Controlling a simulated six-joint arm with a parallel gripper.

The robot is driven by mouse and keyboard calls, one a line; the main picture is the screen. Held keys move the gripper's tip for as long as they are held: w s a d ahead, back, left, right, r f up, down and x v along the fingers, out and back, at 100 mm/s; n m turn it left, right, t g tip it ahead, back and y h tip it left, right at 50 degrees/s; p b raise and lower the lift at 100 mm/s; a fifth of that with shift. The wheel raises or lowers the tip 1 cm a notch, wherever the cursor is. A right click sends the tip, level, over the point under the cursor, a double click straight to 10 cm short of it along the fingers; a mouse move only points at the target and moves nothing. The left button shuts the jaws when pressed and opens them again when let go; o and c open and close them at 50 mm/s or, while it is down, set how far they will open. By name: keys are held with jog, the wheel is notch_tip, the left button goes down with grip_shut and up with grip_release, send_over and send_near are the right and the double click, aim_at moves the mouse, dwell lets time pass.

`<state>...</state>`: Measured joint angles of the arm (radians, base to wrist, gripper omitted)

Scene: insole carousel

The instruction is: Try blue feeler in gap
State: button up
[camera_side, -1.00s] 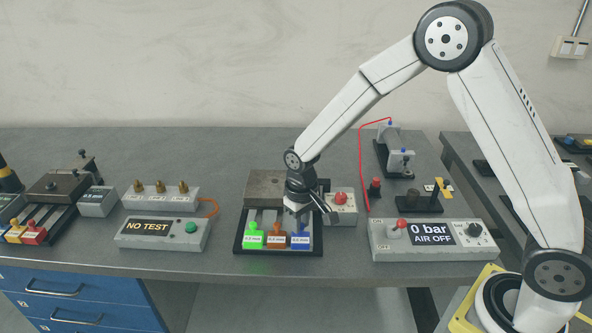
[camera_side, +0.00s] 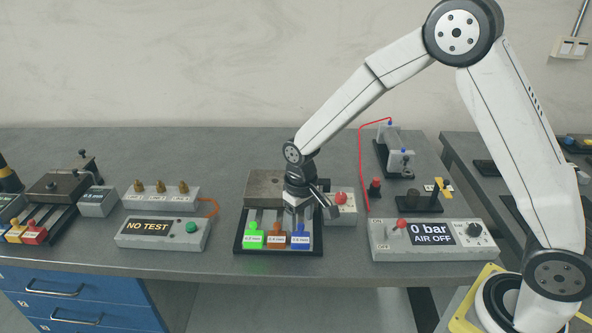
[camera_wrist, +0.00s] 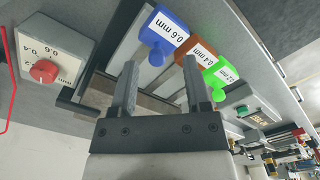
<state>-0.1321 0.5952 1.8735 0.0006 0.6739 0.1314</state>
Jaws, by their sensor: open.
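The blue feeler (camera_side: 301,241), labelled 0.6 mm, lies at the right of three feelers in a dark rack (camera_side: 240,250). The brown feeler (camera_side: 277,241) and the green feeler (camera_side: 252,241) lie to its left. My gripper (camera_side: 308,207) is above and behind the blue feeler, near the rack's right side. In the wrist view my gripper (camera_wrist: 160,72) has its fingers apart, with nothing between them. The blue feeler (camera_wrist: 162,32) with its round knob shows beyond the fingertips. A steel block (camera_side: 264,184) stands behind the feelers; I cannot make out the gap.
A grey box with a red knob (camera_side: 342,198) stands close right of my gripper. An air panel (camera_side: 432,236) reading 0 bar, AIR OFF is farther right. A NO TEST box (camera_side: 160,231) is to the left. Bench top in front of the rack is clear.

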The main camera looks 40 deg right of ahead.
jog(key=shift+r, duration=3.05)
jog(key=shift+s, duration=0.1)
jog(key=s+d+t, duration=0.1)
jog(key=s+d, duration=0.2)
jog(key=s, duration=0.4)
jog(key=s+d+t, duration=0.1)
jog(key=s+d, duration=0.1)
jog(key=s, duration=0.6)
jog(key=shift+d+f+t, duration=0.3)
jog(key=shift+d+f, duration=0.05)
jog(key=shift+d, duration=0.05)
